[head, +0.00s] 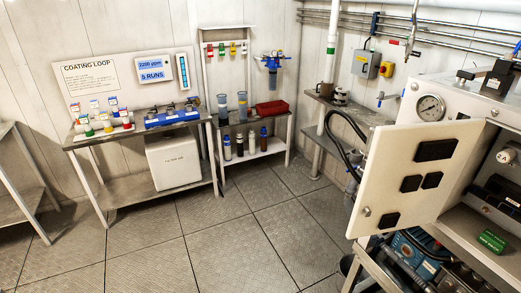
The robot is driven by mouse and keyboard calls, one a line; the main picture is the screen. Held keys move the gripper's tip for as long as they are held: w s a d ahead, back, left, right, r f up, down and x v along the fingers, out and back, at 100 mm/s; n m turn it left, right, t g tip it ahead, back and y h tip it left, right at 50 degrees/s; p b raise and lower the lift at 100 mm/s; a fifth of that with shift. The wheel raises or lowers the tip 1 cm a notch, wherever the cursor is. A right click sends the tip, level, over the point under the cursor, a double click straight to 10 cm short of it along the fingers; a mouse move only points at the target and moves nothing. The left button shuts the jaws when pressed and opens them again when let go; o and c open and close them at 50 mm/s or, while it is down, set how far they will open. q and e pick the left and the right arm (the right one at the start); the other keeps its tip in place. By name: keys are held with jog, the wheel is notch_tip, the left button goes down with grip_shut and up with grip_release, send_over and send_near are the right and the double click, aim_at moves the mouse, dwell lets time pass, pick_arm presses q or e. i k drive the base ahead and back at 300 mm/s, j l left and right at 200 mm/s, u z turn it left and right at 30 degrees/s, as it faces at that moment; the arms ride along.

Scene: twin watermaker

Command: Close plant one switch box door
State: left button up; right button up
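The switch box door (405,180) is a cream panel with black rectangular fittings and a small round knob at its lower left. It stands swung open at the right of the head view. The open switch box (490,165) shows dark components inside and a green label low down. I cannot read a plant number on it. Neither of my grippers is in the head view.
A pressure gauge (430,107) sits on the cabinet behind the door. Blue machinery (415,255) and a metal frame are below it. A bench (140,135) with bottles and a white box stand at the left. The plate floor (230,240) in the middle is clear.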

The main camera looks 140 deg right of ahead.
aim_at(411, 171)
jog(key=u, duration=0.9)
jog(key=k+u, duration=0.1)
jog(key=u, duration=0.8)
jog(key=k+u, duration=0.1)
jog(key=u, duration=1.25)
jog(key=j+u, duration=0.1)
jog(key=u, duration=0.35)
jog(key=k+j+u, duration=0.1)
jog(key=j+u, duration=0.35)
jog(key=u, duration=0.25)
jog(key=j+u, duration=0.35)
jog(key=j+z, duration=0.25)
jog(key=j, duration=0.25)
jog(key=k+j+z, duration=0.25)
jog(key=j, duration=0.2)
jog(key=i+j, duration=0.1)
jog(key=j, duration=0.65)
jog(key=i+z, duration=0.05)
